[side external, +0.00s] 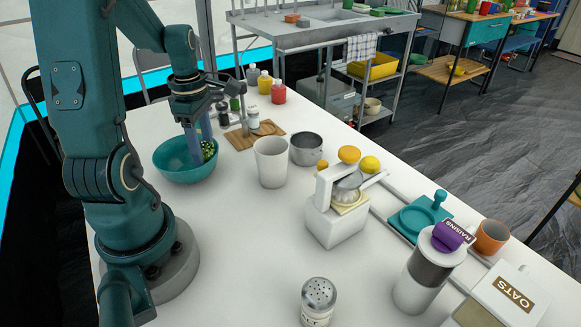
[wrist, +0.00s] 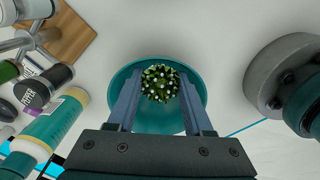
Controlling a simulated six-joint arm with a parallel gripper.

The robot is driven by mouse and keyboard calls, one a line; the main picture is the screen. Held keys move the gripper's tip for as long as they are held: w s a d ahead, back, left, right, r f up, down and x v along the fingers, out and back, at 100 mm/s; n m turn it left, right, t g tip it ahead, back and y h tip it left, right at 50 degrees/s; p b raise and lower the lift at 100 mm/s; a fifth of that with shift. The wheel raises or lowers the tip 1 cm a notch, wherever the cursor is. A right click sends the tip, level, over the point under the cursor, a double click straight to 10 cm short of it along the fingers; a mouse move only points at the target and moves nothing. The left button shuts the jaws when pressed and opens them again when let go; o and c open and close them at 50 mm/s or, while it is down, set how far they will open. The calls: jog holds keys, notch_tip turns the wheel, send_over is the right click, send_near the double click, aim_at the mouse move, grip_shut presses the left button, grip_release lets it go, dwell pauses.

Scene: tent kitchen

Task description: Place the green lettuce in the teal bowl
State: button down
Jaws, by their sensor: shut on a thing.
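The teal bowl (side external: 181,172) stands on the white table near my arm's base; in the wrist view its rim (wrist: 201,87) surrounds the lettuce. The green lettuce (side external: 208,150), a round leafy head with pale specks, also shows in the wrist view (wrist: 160,82). My gripper (side external: 198,152) points down over the bowl, its fingertips within the rim. In the wrist view my gripper (wrist: 160,92) is shut on the lettuce, a finger on each side. The lettuce is within the bowl's outline; whether it touches the bottom is hidden.
A white cup (side external: 271,163) and a grey pot (side external: 306,149) stand right of the bowl. A wooden board (side external: 254,135) with small jars lies behind it. A white juicer (side external: 336,215) is farther right. Bottles (wrist: 52,125) crowd the wrist view's left side.

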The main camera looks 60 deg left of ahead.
aim_at(203, 145)
jog(key=c, duration=0.6)
grip_release()
notch_tip(203, 145, up, 12)
jog(key=d+f+m+t, duration=0.1)
jog(key=d+m+t, duration=0.4)
jog(key=d+m, duration=1.5)
jog(key=shift+m+t, duration=0.3)
jog(key=shift+m, duration=3.2)
jog(key=shift+s, duration=0.1)
